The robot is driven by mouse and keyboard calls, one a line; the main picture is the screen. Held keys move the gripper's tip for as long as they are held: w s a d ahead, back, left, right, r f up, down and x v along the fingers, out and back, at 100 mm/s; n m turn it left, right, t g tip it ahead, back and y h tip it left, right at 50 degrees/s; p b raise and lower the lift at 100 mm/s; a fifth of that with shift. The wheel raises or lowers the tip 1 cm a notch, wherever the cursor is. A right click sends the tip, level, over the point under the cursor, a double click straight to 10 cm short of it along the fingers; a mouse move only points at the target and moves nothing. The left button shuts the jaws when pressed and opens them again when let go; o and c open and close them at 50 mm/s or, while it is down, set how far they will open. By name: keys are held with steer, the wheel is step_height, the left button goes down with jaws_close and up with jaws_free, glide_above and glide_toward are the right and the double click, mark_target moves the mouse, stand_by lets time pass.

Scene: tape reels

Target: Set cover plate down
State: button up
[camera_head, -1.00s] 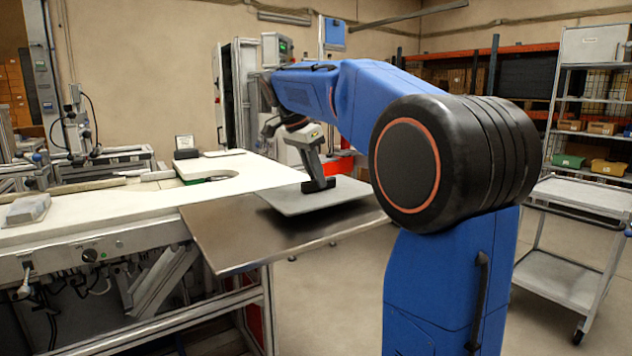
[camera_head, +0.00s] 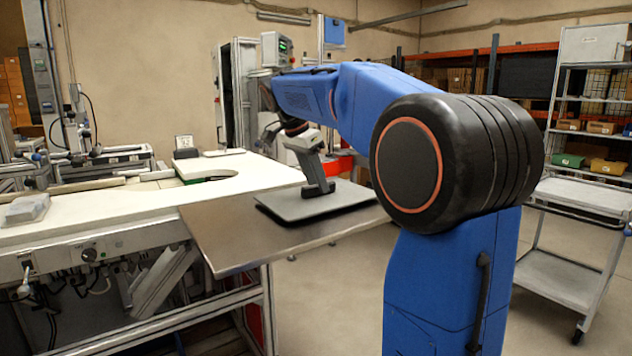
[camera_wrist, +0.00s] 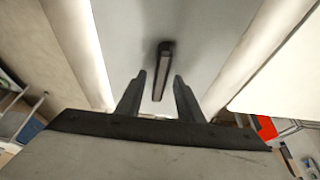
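The cover plate (camera_head: 345,196) is a flat grey plate lying level on the brown metal tabletop (camera_head: 232,240), with a dark rim or shadow along its lower edge. It fills the middle of the wrist view (camera_wrist: 215,25). A slim dark handle (camera_wrist: 162,65) stands out from its face. My gripper (camera_wrist: 159,76) is open, with one finger on each side of the handle and a visible gap on both sides. In the head view my gripper (camera_head: 319,189) is low over the plate, and the handle is hidden there by the fingers.
A white worktop (camera_head: 120,212) with a curved cutout adjoins the brown tabletop on the left. A small grey box (camera_head: 27,208) lies on it. A grey cart (camera_head: 575,200) and a shelf rack stand at right. Bare brown surface lies left and in front of the plate.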

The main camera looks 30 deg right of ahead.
steer(key=v, duration=1.2)
steer(key=shift+s, duration=0.1)
